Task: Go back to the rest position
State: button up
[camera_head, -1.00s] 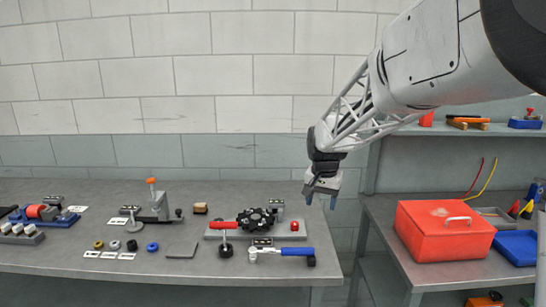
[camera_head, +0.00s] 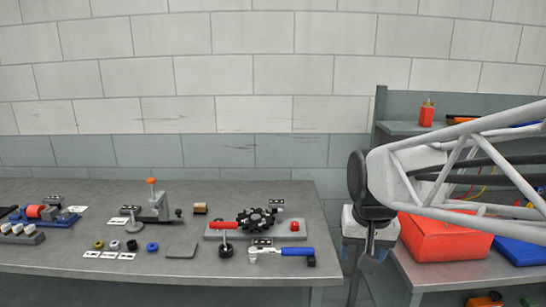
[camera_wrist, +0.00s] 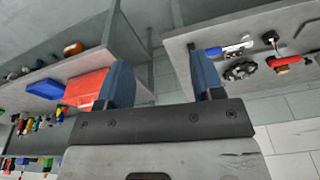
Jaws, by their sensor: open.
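My gripper (camera_head: 364,252) hangs in the gap between the two benches in the head view, with nothing under it but floor. In the wrist view its two blue fingers stand well apart and my gripper (camera_wrist: 162,78) is open and empty. It touches nothing that I can see. My arm reaches in from the right edge and covers part of the right bench.
The left bench (camera_head: 60,262) carries a black rotary fixture (camera_head: 258,218), a blue-handled tool (camera_head: 297,251), a clamp stand (camera_head: 157,208) and small rings. On the right bench stand a red box (camera_head: 450,243) and a blue tray (camera_head: 520,252). A shelf is behind.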

jog(key=s+f, duration=0.1)
jog(key=s, duration=0.5)
jog(key=s+d+f+n, duration=0.1)
jog(key=s+f, duration=0.1)
jog(key=s, duration=0.5)
jog(key=shift+s+f+n+t, duration=0.3)
dwell(1.4)
